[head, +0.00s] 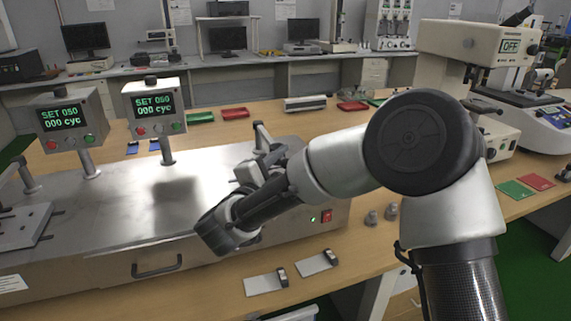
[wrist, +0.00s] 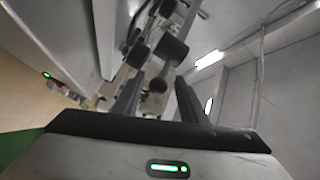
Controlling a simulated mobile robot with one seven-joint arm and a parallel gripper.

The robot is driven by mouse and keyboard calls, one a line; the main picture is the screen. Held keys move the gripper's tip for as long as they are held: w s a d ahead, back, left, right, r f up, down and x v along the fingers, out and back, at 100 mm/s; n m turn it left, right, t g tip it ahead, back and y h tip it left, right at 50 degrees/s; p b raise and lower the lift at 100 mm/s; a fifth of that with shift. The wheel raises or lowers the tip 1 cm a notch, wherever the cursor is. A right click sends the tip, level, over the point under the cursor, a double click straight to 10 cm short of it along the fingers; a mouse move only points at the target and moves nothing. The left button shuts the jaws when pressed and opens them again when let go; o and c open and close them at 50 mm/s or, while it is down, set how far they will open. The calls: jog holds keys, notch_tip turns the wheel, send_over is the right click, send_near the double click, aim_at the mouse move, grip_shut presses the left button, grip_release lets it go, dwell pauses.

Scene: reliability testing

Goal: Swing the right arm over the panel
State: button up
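The steel-topped tester (head: 130,210) carries a flat grey panel (head: 18,228) with small clamps at its left end. Two display boxes on posts, left (head: 70,118) and right (head: 157,108), both read "SET 050 000 cyc". A jointed grey and black mechanism (head: 262,158), perhaps the right arm, stands at the tester's right side, partly hidden by my arm. My gripper (wrist: 158,88) has its fingers apart in the wrist view, with grey and black mechanism parts beyond and between them. I cannot tell whether they touch. In the head view its fingertips are not clear.
Two small plates with clips (head: 266,282) lie on the wooden bench. A white instrument (head: 470,60) stands at right. Red and green trays lie behind.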

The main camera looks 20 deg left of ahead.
jog(key=s+a+p, duration=0.1)
jog(key=s+a, duration=0.1)
jog(key=s, duration=1.5)
jog(key=shift+s+a+p, duration=0.15)
jog(key=shift+a+p, duration=0.15)
jog(key=shift+p, duration=0.05)
